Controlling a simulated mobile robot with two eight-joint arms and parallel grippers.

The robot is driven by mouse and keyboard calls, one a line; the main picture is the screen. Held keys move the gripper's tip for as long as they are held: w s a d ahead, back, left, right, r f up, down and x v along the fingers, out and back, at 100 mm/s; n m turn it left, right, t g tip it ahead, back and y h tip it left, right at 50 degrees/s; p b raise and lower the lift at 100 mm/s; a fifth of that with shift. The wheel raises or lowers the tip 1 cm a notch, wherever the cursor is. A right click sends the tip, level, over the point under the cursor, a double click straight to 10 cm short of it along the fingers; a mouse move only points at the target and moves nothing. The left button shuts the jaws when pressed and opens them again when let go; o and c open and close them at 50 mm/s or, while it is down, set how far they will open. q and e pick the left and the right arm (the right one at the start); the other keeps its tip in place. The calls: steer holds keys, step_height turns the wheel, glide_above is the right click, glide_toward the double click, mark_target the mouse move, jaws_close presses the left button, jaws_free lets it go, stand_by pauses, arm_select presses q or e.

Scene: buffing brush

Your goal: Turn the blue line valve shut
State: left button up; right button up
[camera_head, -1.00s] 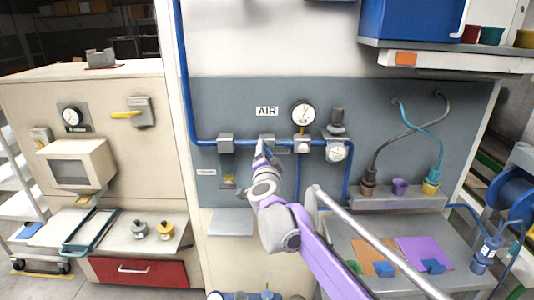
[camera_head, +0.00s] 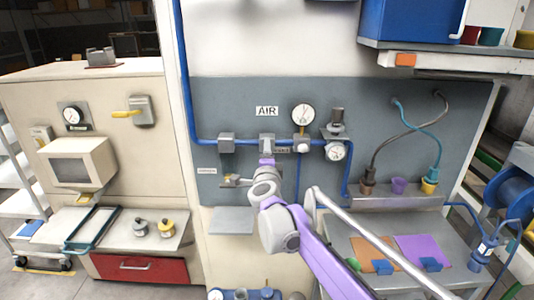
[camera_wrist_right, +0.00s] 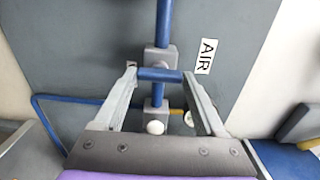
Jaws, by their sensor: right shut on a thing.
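The blue line (camera_head: 206,142) comes down the left of the grey panel and runs right under the AIR label; it is upright in the right wrist view (camera_wrist_right: 162,18). A grey valve block (camera_head: 267,139) sits on it below the label. My right gripper (camera_head: 266,154) is at this block. In the right wrist view, its fingers (camera_wrist_right: 160,82) are shut on the blue valve handle (camera_wrist_right: 160,74), which lies across the line. In the head view the gripper hides the handle. My left gripper is not in view.
A round gauge (camera_head: 303,114) and a lower gauge (camera_head: 336,152) are close on the right. A small shelf (camera_head: 232,220) juts out below.

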stand_by(0.3)
steer(key=o, duration=1.3)
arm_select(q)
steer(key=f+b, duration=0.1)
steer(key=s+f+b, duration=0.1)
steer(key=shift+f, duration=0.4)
arm_select(e)
steer(key=s, duration=1.1)
